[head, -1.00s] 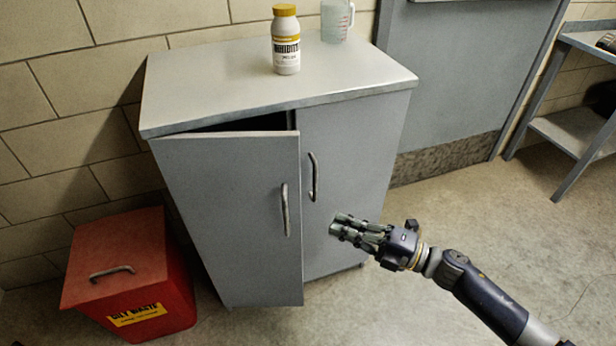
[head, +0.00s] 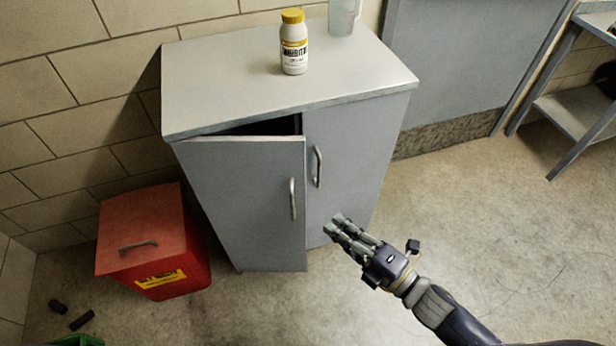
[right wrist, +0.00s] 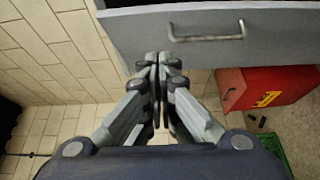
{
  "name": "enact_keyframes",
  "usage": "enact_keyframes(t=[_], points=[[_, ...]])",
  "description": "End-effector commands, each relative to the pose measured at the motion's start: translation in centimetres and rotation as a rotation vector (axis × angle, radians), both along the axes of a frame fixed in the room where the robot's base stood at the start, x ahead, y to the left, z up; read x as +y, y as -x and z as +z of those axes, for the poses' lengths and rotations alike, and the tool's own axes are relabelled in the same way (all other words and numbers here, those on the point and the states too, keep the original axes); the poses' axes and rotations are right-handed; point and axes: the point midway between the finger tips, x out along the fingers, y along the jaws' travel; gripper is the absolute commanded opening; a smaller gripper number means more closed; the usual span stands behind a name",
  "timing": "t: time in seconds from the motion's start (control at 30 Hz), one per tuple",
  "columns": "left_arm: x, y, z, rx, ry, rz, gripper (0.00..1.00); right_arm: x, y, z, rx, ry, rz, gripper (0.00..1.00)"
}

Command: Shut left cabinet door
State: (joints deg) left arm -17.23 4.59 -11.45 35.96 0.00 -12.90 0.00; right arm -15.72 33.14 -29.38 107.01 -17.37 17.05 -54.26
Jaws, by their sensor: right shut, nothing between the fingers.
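The grey cabinet (head: 350,100) stands against the tiled wall in the head view. Its left door (head: 245,205) is slightly open, with a dark gap under the top edge; its handle (head: 293,199) is a vertical metal bar. The right door (head: 332,170) looks shut. My right gripper (head: 332,224) is shut and empty, in front of the cabinet's lower right part and right of the left door's free edge. In the right wrist view, the gripper (right wrist: 157,62) is shut below a grey door panel (right wrist: 270,30) with a handle (right wrist: 207,35). My left gripper is not in view.
A red oily-waste bin (head: 150,240) stands on the floor left of the cabinet. A white bottle with a yellow cap (head: 294,45) and a clear jug (head: 344,17) stand on the cabinet top. A metal shelf (head: 575,105) is at the right.

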Motion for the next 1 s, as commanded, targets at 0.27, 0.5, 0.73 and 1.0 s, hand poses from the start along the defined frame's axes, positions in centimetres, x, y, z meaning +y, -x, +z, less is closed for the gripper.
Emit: enact_keyframes(t=[0.27,0.5,0.73,1.0], points=[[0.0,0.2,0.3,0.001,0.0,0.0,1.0,2.0,-2.0,0.2,-0.002,-0.001,0.0,0.0],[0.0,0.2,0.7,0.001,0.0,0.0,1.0,5.6,-5.6,0.2,-0.002,-0.001,0.0,0.0],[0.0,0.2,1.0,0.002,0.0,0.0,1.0,7.0,-9.0,0.1,-0.001,0.003,-0.001,0.0],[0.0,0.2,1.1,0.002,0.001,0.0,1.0,7.1,-10.9,0.0,0.001,0.001,0.0,0.0]])
